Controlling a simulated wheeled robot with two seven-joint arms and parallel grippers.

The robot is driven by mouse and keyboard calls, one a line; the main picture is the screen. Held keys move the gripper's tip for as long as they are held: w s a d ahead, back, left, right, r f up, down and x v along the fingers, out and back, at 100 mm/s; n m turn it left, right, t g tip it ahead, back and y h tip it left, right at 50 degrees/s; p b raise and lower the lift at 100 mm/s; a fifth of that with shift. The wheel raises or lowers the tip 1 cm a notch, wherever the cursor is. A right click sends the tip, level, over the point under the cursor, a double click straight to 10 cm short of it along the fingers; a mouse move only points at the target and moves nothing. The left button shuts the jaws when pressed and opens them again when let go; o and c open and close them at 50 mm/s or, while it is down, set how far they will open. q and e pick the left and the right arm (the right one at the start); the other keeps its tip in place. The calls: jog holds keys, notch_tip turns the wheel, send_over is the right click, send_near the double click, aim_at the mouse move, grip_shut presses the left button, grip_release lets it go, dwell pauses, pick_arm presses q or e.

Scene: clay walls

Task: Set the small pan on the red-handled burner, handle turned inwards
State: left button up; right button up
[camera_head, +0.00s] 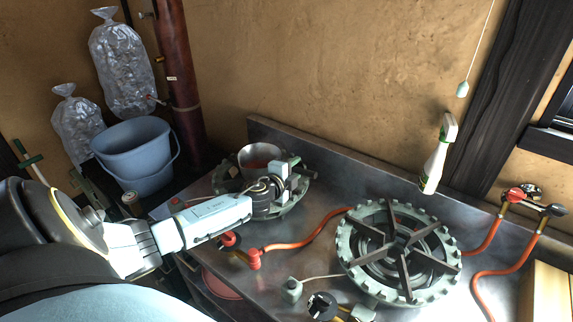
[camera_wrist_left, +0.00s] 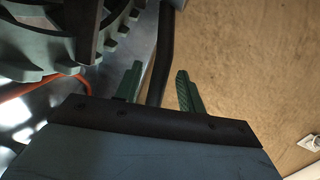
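The small pan (camera_head: 258,152), grey-rimmed with a reddish inside, is at the left burner (camera_head: 226,183), partly behind my left gripper. I cannot tell whether it rests on the grate, and its handle cannot be made out in the head view. Red handles (camera_head: 228,239) show at this burner's front, with an orange hose. My left gripper (camera_head: 287,178) reaches over this burner from the left. In the left wrist view its two green fingers (camera_wrist_left: 160,88) stand apart. A dark bar (camera_wrist_left: 165,50) shows between them; I cannot tell what it is or how near. My right gripper is out of view.
A larger burner (camera_head: 437,283) with a dark grate stands to the right. Orange hoses run over the metal counter (camera_head: 325,180). A spray bottle (camera_head: 436,160) is by the back wall. A blue bucket (camera_head: 135,150) and clear bags (camera_head: 122,65) are at the left.

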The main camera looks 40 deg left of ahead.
pick_arm(q)
jog(key=p+v, duration=0.1)
jog(key=v, duration=1.1)
